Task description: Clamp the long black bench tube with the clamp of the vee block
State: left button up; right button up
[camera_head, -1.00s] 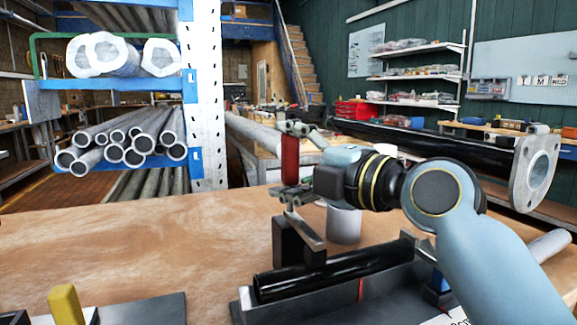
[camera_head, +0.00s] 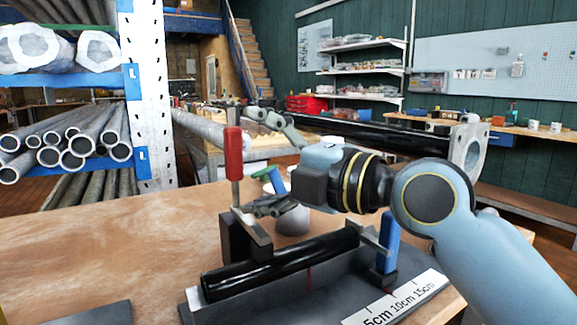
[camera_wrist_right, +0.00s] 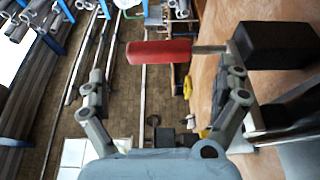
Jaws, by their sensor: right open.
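The long black bench tube (camera_head: 275,262) lies in the grey vee block (camera_head: 300,302) on the bench. The vee block's clamp has an upright red handle (camera_head: 233,154) and a flat metal arm (camera_head: 250,229) on a dark post at the tube's far side. I cannot tell whether that arm touches the tube. My right gripper (camera_head: 258,160) is open and empty, just right of the red handle. In the right wrist view, the red handle (camera_wrist_right: 160,52) lies crosswise ahead of the spread fingers of the right gripper (camera_wrist_right: 165,82). My left gripper is not in view.
A blue upright part (camera_head: 388,242) and a white centimetre scale (camera_head: 395,305) are at the block's right.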

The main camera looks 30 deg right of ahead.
jog(key=v, duration=0.7)
jog(key=shift+a, duration=0.1)
dwell(0.4)
